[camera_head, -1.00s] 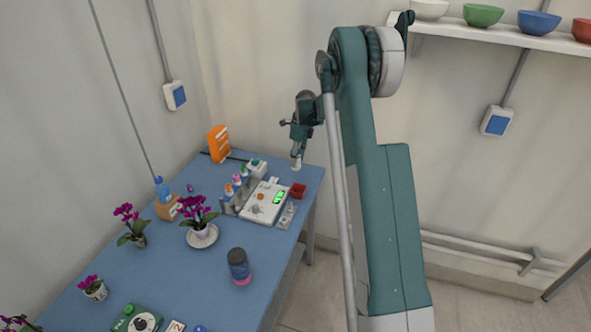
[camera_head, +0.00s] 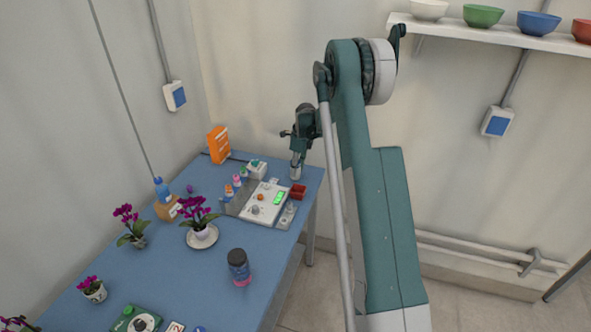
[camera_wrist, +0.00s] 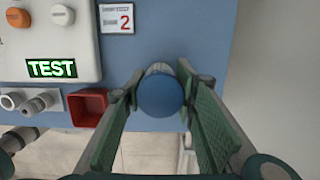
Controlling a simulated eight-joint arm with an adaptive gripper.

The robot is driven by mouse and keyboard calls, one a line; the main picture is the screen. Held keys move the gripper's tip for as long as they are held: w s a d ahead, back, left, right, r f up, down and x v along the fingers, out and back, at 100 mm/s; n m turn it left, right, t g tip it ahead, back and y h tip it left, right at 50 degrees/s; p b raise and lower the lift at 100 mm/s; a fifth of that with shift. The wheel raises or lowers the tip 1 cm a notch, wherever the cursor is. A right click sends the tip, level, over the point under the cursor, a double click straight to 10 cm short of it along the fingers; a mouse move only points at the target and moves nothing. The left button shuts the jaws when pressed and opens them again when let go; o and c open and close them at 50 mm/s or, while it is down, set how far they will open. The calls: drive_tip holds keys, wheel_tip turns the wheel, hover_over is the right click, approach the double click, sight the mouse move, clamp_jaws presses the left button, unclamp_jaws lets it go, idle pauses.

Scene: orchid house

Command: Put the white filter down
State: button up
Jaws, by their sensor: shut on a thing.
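My gripper (camera_head: 296,165) points down over the back right corner of the blue table (camera_head: 190,270). It is shut on the white filter (camera_head: 295,173), which shows as a small pale upright piece below the fingers. In the wrist view, my gripper (camera_wrist: 158,75) has a finger on each side of the filter (camera_wrist: 160,97). Its round blue end faces the camera, and a bit of pale body shows beyond it. I cannot tell whether its lower end touches the table.
A white tester (camera_head: 262,203) with a green "TEST" display stands close by, with a small red bin (camera_head: 298,191) beside it. A card marked 2 (camera_wrist: 117,18) lies near the filter. Bottles, orchids and an orange box (camera_head: 218,145) stand further left. The table edge is near.

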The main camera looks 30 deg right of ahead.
drive_tip(key=shift+f, duration=0.2)
drive_tip(key=o, duration=0.9)
drive_tip(key=shift+r, duration=0.15)
drive_tip(key=r, duration=0.4)
drive_tip(key=s+r, duration=0.1)
drive_tip(key=r, duration=0.3)
drive_tip(key=d+r, duration=0.1)
drive_tip(key=r, duration=0.3)
drive_tip(key=shift+s+d, duration=0.1)
drive_tip(key=shift+s, duration=0.05)
